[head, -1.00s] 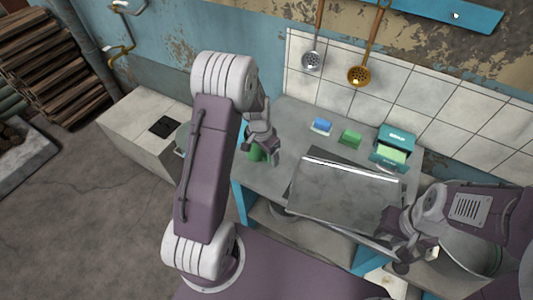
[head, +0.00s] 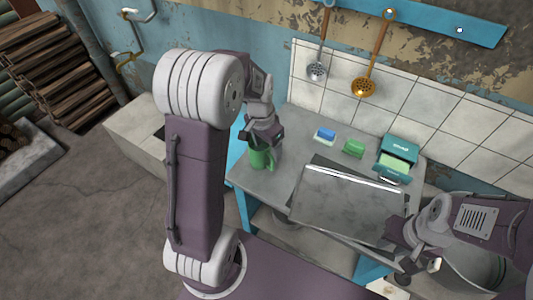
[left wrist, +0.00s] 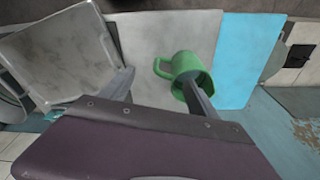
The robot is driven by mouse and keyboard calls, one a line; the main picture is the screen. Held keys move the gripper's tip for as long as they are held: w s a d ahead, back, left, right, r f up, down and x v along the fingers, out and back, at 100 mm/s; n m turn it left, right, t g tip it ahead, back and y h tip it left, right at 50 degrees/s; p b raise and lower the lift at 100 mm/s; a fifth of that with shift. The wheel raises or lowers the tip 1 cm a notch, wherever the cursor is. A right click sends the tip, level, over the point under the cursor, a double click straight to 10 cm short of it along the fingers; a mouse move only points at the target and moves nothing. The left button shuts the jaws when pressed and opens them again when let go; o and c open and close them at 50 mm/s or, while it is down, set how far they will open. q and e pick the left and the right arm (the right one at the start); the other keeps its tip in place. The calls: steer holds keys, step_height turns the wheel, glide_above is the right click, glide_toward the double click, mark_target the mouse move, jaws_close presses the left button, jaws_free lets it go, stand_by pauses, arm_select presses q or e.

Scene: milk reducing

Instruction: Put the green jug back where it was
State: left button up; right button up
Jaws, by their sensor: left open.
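The green jug (head: 260,160) stands on the grey counter near its left edge. It also shows in the left wrist view (left wrist: 184,66), with its handle toward the picture's left. My left gripper (head: 263,138) is open, above the jug in the head view. In the left wrist view the left gripper (left wrist: 160,90) has its right finger overlapping the jug's dark mouth; I cannot tell whether it is inside or above it. The other finger is apart from the jug. My right gripper (head: 405,238) is by the right edge of a grey metal panel; its jaws are unclear.
The grey metal panel (head: 345,205) lies tilted on the counter (head: 290,150), right of the jug. A blue sponge (head: 326,133), a green sponge (head: 354,148) and a teal box (head: 398,152) are at the back. A large metal pot (head: 470,262) is at the right.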

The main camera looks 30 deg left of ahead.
arm_select(q)
steer(key=s+d+f+n, duration=0.2)
steer(key=s+d+n, duration=0.2)
steer(key=s, duration=0.9)
steer(key=shift+s+d, duration=0.15)
steer(key=shift+d, duration=0.6)
